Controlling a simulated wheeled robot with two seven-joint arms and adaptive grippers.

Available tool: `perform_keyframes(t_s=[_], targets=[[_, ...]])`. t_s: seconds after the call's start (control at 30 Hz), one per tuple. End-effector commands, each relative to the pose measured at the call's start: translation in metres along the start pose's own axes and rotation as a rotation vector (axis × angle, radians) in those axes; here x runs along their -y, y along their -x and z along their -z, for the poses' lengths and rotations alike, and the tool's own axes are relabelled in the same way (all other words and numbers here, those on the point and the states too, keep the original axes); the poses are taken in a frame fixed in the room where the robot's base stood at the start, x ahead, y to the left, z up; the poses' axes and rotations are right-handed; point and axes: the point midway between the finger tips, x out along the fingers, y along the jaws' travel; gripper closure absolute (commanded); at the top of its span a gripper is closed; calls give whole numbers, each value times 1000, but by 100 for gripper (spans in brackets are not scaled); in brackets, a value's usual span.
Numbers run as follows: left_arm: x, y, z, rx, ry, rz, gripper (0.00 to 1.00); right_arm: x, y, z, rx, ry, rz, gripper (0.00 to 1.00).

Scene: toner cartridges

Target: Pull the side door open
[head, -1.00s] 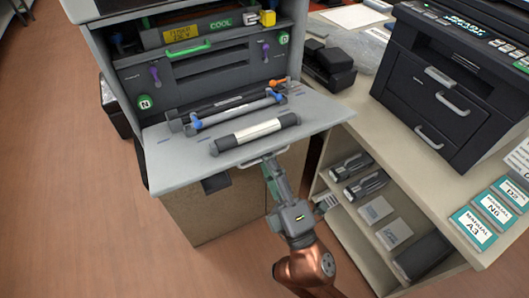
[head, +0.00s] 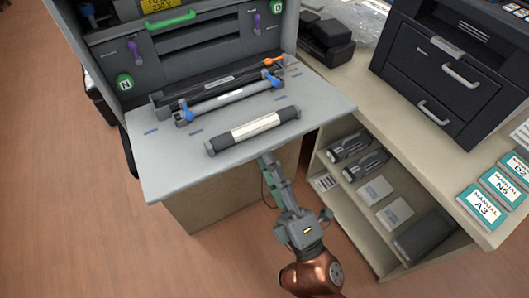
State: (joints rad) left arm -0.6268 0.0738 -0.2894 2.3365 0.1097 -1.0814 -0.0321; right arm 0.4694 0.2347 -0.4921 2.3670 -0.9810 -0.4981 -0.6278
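The side door (head: 165,170) of the grey machine is folded down and lies about flat as a light grey shelf. A dark roller bar with a white label (head: 253,131) lies across it near the front edge. Behind it is a grey bar with blue ends (head: 226,99). My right gripper (head: 267,162) reaches up from below to the middle of the door's front edge. Its fingertips are partly hidden at the edge, and the door handle does not show, so I cannot tell whether it grips anything. My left gripper is out of view.
The machine's inside panel has purple levers (head: 135,50) and a green handle (head: 170,18). At right, a beige counter (head: 385,130) holds a black printer (head: 450,75) and manuals (head: 482,205). Its open shelves (head: 355,215) stand close to my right arm. The floor at left is clear.

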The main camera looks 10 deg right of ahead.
Motion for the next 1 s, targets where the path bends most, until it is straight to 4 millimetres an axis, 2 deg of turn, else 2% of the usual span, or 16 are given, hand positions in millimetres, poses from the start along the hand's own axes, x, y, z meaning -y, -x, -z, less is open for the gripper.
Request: perform_keyframes(t_s=[0.33, 1.0], targets=[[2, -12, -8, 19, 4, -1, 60, 11, 17, 0, 0, 0, -1, 75], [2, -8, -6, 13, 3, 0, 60, 11, 18, 0, 0, 0, -2, 75]])
